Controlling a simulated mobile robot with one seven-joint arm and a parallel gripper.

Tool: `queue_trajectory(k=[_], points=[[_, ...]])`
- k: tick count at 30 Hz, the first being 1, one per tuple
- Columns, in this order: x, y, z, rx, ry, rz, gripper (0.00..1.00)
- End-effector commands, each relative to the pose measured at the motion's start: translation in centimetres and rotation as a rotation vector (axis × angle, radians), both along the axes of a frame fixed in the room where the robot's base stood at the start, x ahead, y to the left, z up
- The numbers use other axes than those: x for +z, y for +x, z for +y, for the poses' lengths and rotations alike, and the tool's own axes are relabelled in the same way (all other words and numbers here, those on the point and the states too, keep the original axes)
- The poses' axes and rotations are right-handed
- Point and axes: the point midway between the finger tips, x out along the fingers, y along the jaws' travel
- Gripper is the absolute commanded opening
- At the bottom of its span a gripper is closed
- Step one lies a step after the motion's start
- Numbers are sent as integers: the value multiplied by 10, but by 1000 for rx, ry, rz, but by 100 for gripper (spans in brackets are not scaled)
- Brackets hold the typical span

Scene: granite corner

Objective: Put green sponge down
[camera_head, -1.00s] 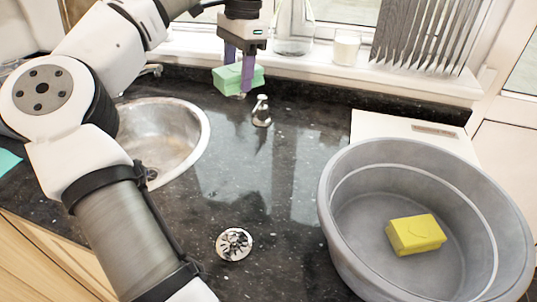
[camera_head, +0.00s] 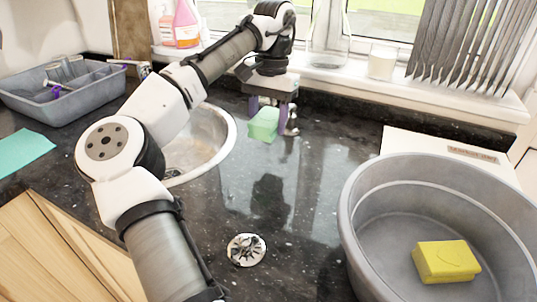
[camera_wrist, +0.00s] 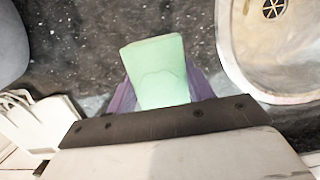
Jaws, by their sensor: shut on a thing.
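The green sponge (camera_head: 264,124) is a pale green block held between the purple fingers of my gripper (camera_head: 268,118), beside the right rim of the sink. In the wrist view the green sponge (camera_wrist: 160,72) fills the space between the fingers, with dark granite beyond it. My gripper is shut on it and points down. I cannot tell whether the sponge touches the counter or hangs just above it. A yellow sponge (camera_head: 445,262) lies inside the grey basin (camera_head: 365,215) at the right.
The round metal sink (camera_head: 228,135) is left of the gripper. A tap stands close to its right finger. A drain fitting (camera_head: 246,250) is in the front counter. A grey tray (camera_head: 60,110) and teal cloth (camera_head: 22,150) are at the left. The middle granite (camera_head: 290,200) is clear.

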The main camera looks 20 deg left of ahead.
Motion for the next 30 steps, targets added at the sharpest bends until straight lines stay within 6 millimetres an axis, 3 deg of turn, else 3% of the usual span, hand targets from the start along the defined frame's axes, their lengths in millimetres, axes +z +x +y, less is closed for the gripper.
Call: queue_trajectory(k=[4, 18, 30], points=[[-28, -1, 1, 1, 1, 1, 30], [-81, 0, 0, 0, 2, 1, 30], [-87, 0, 0, -2, -1, 0, 30]])
